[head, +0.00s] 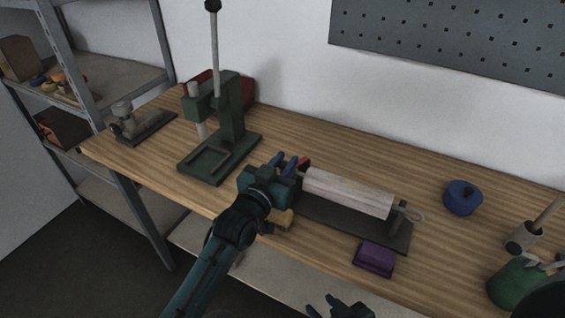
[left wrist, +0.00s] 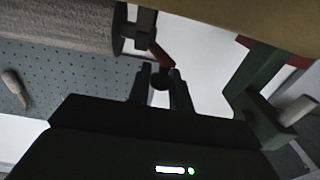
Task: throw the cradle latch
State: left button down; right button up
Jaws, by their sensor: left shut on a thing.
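The cradle (head: 345,222) is a long dark base on the bench. A pale roller (head: 350,192) lies along it, with a ring handle at its right end. The red latch lever (head: 304,162) is at the cradle's left end; in the left wrist view the lever (left wrist: 161,55) runs to a dark round knob (left wrist: 160,82). My left gripper (head: 292,163) is at that end, and in the left wrist view its fingers (left wrist: 160,88) are shut around the knob. My right gripper (head: 319,302) is at the bottom edge, partly cut off, with its fingertips apart and nothing seen between them.
A green press (head: 232,125) stands left of the cradle. A purple block (head: 374,259) lies in front of it and a yellow block (head: 283,219) is partly behind my left arm. A blue round container (head: 462,198) sits to the right. The bench behind the roller is clear.

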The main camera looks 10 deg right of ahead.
pick_arm(q)
jog(key=c, duration=1.3)
grip_release()
jog(key=shift+c, duration=0.2)
jog(key=b+v, duration=0.1)
jog(key=v, duration=1.2)
jog(key=shift+s, duration=0.1)
jog(key=shift+c, duration=0.2)
